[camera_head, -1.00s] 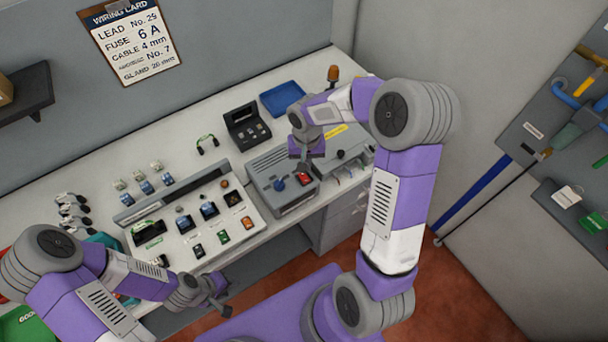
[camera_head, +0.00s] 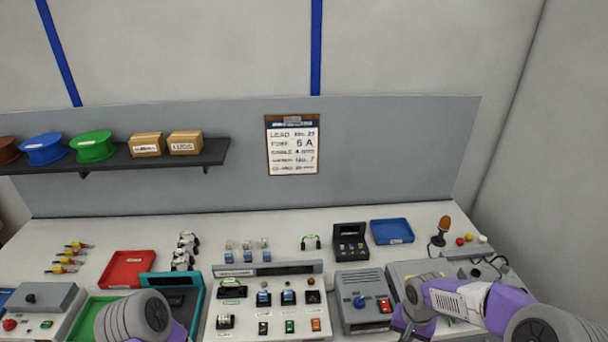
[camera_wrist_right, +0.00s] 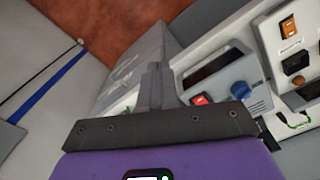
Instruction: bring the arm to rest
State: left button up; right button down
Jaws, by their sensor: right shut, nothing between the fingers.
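My right arm (camera_head: 462,298) comes in from the lower right over the bench front. In the right wrist view my right gripper (camera_wrist_right: 152,76) is shut and empty, its two fingers together. It hangs near the grey machine with a blue knob (camera_wrist_right: 240,90) and a lit red switch (camera_wrist_right: 201,100); I cannot tell the gap. In the head view the same machine (camera_head: 352,283) is left of my right wrist. Of my left arm only a grey joint and a purple link (camera_head: 140,318) show at the bottom edge; the left gripper is out of view.
The white bench (camera_head: 385,253) carries a panel with switches (camera_head: 247,318), a red tray (camera_head: 127,270), a blue tray (camera_head: 392,232), a black case (camera_head: 351,246) and an orange-topped lamp (camera_head: 441,230). A wiring card (camera_head: 293,147) hangs on the back board. Right of the bench is wall.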

pick_arm(q)
notch_tip(320, 180, down, 12)
jog(key=b, duration=1.1)
jog(key=shift+s+r+b, duration=0.15)
jog(key=shift+r+b, duration=0.05)
jog(key=shift+b, duration=0.2)
pick_arm(e)
jog(key=s+a+f+y, duration=0.1)
jog(key=s+a+f, duration=0.4)
jog(key=f, duration=0.5)
jog(key=s+a+f+n+y, duration=0.1)
jog(key=s+a+f, duration=0.4)
jog(key=f, duration=0.5)
jog(key=s+a+f+n+y, duration=0.1)
jog(key=s+a+f+y, duration=0.1)
jog(key=s+a+f, duration=0.4)
notch_tip(320, 180, down, 5)
jog(key=shift+f+t, duration=0.1)
jog(key=shift+t, duration=0.2)
